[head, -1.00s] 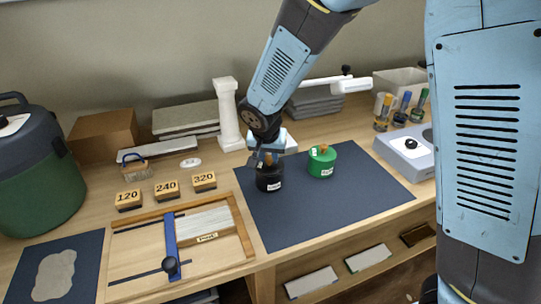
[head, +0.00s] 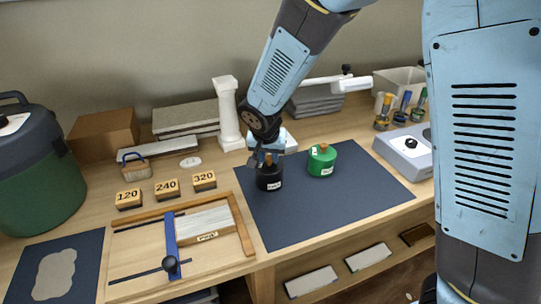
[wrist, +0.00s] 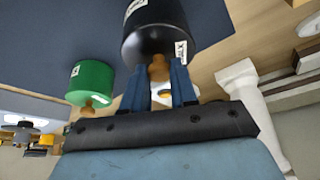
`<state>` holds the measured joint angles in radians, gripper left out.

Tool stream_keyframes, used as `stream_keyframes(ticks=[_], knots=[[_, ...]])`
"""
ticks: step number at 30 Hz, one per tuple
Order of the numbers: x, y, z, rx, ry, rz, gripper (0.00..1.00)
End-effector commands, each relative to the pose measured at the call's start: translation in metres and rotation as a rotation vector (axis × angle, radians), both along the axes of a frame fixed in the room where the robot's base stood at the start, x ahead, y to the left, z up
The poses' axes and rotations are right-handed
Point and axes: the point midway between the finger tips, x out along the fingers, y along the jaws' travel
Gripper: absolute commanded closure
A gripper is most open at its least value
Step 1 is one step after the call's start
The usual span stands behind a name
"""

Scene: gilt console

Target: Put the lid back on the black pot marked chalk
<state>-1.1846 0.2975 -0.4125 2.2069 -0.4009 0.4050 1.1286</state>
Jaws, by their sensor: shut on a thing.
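The black pot (head: 269,183) stands upright on the dark blue mat, with a white label on its front too small to read. It also shows in the wrist view (wrist: 150,22). My gripper (head: 267,160) is directly above it, pointing down. In the wrist view my gripper (wrist: 160,72) is shut on the wooden knob (wrist: 158,68) of the black lid (wrist: 165,45). The lid lies over the pot's mouth with no clear gap visible; whether it is fully seated I cannot tell. The fingers hide part of the knob.
A green pot (head: 321,161) with a wooden knob stands just right of the black pot. A white column (head: 228,112) stands behind to the left. Numbered wooden blocks (head: 167,188) and a wooden jig (head: 247,240) are left. The mat's (head: 320,215) front is clear.

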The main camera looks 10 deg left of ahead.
Motion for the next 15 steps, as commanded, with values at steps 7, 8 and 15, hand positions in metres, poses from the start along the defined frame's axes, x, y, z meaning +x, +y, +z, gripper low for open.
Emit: stream_keyframes(ticks=[7, 8, 15], knots=[[0.0, 0.0, 0.0, 0.0, 0.0, 0.0, 0.72], [0.0, 0.0, 0.0, 0.0, 0.0, 0.0, 0.69], [0.0, 0.0001, 0.0001, 0.0, 0.0, 0.0, 0.46]])
